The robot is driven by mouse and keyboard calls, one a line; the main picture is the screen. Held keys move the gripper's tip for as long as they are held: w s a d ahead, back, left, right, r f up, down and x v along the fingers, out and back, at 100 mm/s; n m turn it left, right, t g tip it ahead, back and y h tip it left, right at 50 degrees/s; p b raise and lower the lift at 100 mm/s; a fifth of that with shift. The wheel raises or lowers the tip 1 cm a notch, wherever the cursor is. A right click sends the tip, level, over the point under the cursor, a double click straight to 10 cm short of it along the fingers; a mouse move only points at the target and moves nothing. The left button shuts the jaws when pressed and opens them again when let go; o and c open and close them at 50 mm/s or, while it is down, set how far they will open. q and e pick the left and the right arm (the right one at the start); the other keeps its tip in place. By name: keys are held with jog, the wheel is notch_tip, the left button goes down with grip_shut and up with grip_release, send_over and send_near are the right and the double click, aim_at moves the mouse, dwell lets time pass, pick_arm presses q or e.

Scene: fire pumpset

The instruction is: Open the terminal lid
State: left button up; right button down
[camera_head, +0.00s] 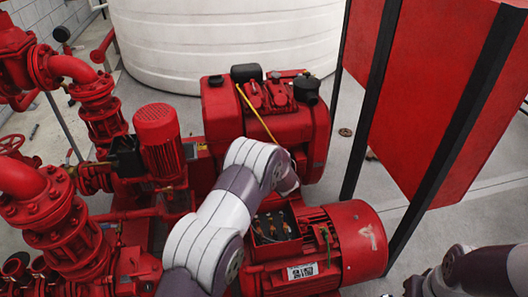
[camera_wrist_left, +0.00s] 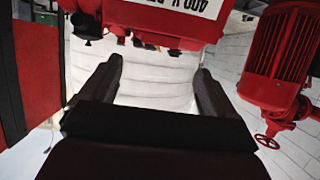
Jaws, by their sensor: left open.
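The terminal box (camera_head: 275,226) is on top of the red horizontal motor (camera_head: 355,240) in the head view. Its top is uncovered, and coppery terminals and wires show inside. I cannot make out the lid for certain in the head view. My right gripper is out of view.
The red engine (camera_head: 260,120) stands behind the motor, with a yellow strip on it. The upright pump motor (camera_head: 160,140) and pipes are at left. A red panel (camera_head: 430,100) on black posts stands at right. A white tank (camera_head: 225,40) is behind.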

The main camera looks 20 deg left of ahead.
pick_arm(q)
jog(key=x, duration=0.6)
jog(key=shift+w+f, duration=0.15)
jog(key=shift+f, duration=0.15)
jog(key=shift+x, duration=0.85)
jog(key=shift+r, duration=0.1)
